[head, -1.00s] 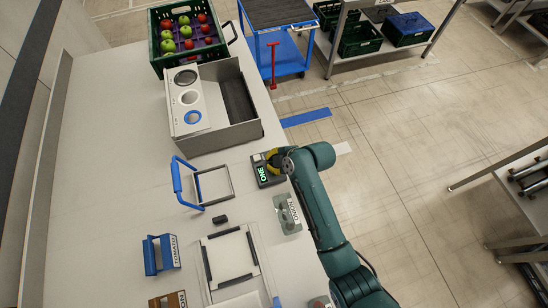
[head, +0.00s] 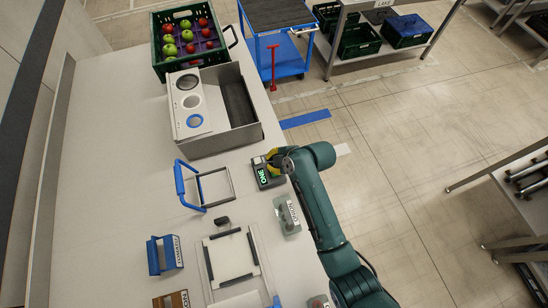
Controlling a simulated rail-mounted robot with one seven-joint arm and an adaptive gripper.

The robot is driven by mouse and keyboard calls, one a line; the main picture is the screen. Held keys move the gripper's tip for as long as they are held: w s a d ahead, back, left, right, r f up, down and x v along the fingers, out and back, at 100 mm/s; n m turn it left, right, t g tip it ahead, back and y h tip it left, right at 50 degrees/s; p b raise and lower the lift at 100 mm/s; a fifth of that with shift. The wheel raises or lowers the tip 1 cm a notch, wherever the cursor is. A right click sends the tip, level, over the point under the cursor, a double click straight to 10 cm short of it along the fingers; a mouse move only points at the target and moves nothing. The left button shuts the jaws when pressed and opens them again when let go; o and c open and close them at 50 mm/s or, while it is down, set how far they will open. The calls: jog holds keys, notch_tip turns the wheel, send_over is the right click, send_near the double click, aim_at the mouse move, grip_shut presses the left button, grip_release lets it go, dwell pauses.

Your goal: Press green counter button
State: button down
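The counter (head: 262,179) is a small dark box with a lit green display, lying near the right edge of the white table. My gripper (head: 270,159) is at the upper right part of the counter, reaching in from the right. A bit of yellow shows at its tip. The wrist and fingers hide that part of the counter, so no green button can be made out. I cannot tell whether the gripper touches the counter or whether its fingers are open or shut.
A grey box (head: 245,138) with a white holed panel stands behind the counter. A blue-handled frame (head: 206,187) is to the left. A labelled grey-green block (head: 288,214) lies just in front, below my arm. A green crate (head: 158,64) of apples is at the back. The left tabletop is clear.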

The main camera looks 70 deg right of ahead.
notch_tip(320, 180, up, 5)
jog(key=p, duration=0.3)
jog(key=shift+f, duration=0.2)
dwell(0.6)
